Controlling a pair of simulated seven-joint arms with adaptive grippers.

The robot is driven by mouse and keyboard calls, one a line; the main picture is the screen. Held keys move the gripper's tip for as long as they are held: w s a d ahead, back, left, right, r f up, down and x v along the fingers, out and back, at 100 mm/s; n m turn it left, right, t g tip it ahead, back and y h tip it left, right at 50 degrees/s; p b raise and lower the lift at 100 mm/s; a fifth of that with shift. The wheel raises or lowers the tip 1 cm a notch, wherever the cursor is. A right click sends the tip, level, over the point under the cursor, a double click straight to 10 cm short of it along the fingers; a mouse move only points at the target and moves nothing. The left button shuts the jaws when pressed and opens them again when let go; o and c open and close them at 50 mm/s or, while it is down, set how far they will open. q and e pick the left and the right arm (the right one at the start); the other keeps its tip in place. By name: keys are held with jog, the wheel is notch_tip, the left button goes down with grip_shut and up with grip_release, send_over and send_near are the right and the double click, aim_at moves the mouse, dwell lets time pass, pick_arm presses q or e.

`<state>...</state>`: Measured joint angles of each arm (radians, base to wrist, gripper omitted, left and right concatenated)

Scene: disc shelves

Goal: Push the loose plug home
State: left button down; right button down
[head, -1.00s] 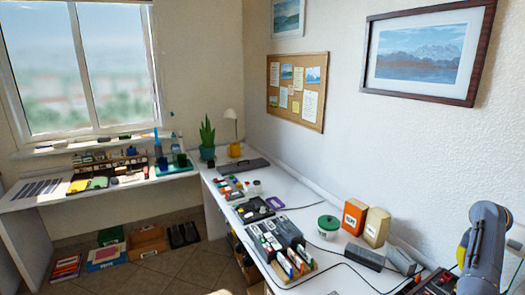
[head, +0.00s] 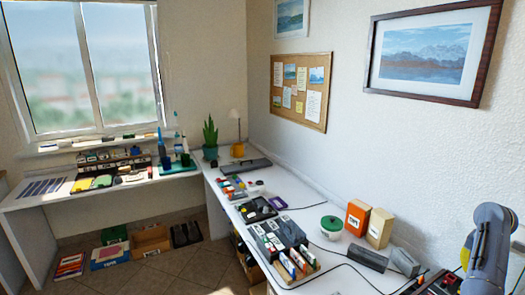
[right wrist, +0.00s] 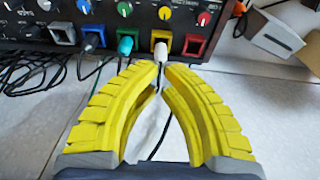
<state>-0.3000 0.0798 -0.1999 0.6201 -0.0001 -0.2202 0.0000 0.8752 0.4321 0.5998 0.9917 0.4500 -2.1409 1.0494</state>
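In the right wrist view a dark panel (right wrist: 105,22) with knobs has a row of coloured sockets. A white plug (right wrist: 160,50) sits at the yellow socket (right wrist: 161,36), its body sticking out towards me. How deep it sits I cannot tell. My right gripper (right wrist: 161,68) has yellow fingers closed together at the rear of this plug, with its dark cable running back between them. The red socket (right wrist: 194,45) on the right looks empty. My left gripper is not in view.
Cables hang in front of the panel at the left. A white-and-grey box (right wrist: 272,35) stands right of it. In the head view, an orange box (head: 357,217), a tan box (head: 379,228) and a green-lidded tub (head: 331,227) stand on the white desk (head: 300,205).

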jog(key=shift+f, duration=2.5)
dwell(2.8)
jog(key=shift+r, duration=3.5)
